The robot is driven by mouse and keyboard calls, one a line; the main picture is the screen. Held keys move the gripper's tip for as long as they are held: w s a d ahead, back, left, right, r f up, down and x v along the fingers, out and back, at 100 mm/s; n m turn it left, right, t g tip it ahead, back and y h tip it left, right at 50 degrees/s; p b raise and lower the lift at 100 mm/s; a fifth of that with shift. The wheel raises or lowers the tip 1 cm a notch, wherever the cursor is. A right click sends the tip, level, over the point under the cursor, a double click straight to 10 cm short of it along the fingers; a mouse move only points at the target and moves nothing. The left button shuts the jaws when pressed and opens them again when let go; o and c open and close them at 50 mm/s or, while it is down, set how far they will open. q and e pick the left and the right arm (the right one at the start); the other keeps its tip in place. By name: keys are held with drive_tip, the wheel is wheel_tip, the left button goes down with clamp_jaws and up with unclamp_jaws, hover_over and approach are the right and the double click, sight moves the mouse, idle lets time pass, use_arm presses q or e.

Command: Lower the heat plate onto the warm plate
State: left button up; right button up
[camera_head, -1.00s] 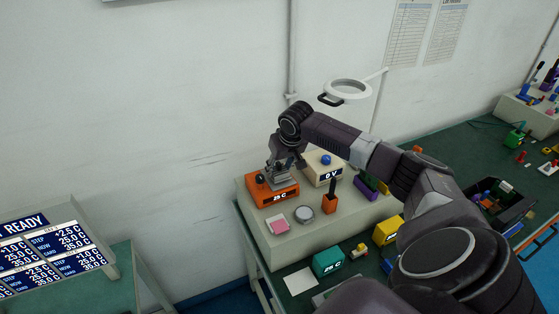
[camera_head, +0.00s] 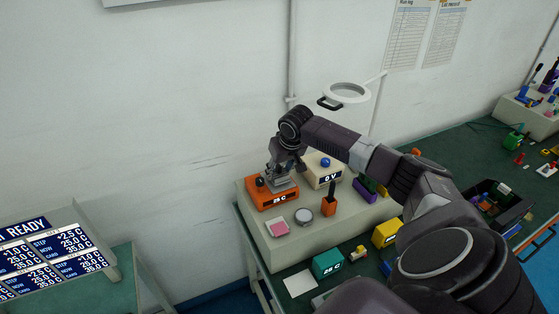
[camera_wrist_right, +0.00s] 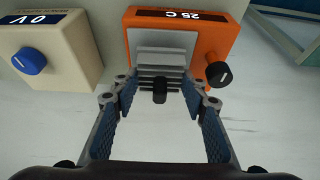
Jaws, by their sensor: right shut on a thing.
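The warm plate, an orange unit with a dark display and a black knob, stands on the pale bench riser in the head view (camera_head: 262,199). It also shows upside down in the wrist view (camera_wrist_right: 215,40), reading 25 C. My right gripper (camera_head: 282,174) is above it, pointing down. In the wrist view my right gripper (camera_wrist_right: 160,84) has its fingers on both sides of the grey, ribbed heat plate (camera_wrist_right: 160,58) with a black grip, and is shut on it. The heat plate overlaps the orange unit's top; whether they touch I cannot tell. My left gripper is not in view.
A cream unit with a blue knob (camera_head: 325,172) stands close on the right. A pink pad (camera_head: 278,228), a round silver disc (camera_head: 303,216) and an orange holder (camera_head: 329,205) sit in front. A magnifier lamp (camera_head: 346,93) hangs behind. A teal box (camera_head: 328,264) stands lower down.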

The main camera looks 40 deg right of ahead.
drive_tip(key=shift+f, duration=0.45)
idle(0.9)
drive_tip(key=o, duration=1.3)
drive_tip(key=v, duration=1.2)
